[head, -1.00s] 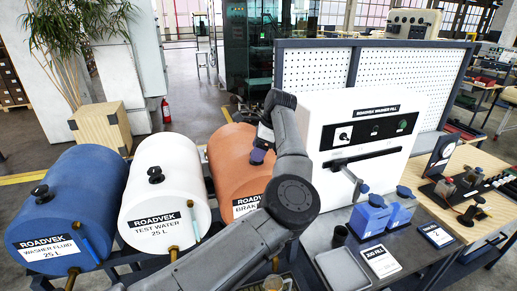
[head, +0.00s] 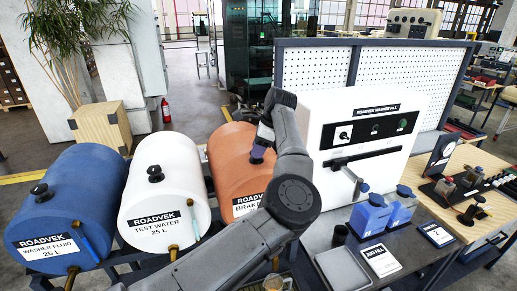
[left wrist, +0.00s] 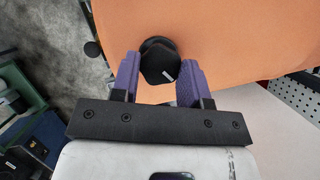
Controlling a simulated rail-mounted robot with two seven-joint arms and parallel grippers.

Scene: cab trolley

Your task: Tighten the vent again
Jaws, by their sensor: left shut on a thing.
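The orange brake drum (head: 228,160) lies on its side in the rack, right of the white drum. Its black vent cap (left wrist: 160,62) has a small white mark and sits on top of the drum in the left wrist view. My left gripper (head: 259,155) reaches down to the drum's top from above. In the left wrist view its purple fingers (left wrist: 158,80) are on both sides of the cap, shut on it. In the head view the gripper and arm mostly hide the cap. My right gripper is in neither view.
The white test water drum (head: 165,190) and blue washer fluid drum (head: 70,205) lie to the left, each with a black cap on top. The white washer fill cabinet (head: 350,110) stands close on the right. Blue containers (head: 372,215) and a grey tray (head: 340,268) are on the bench.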

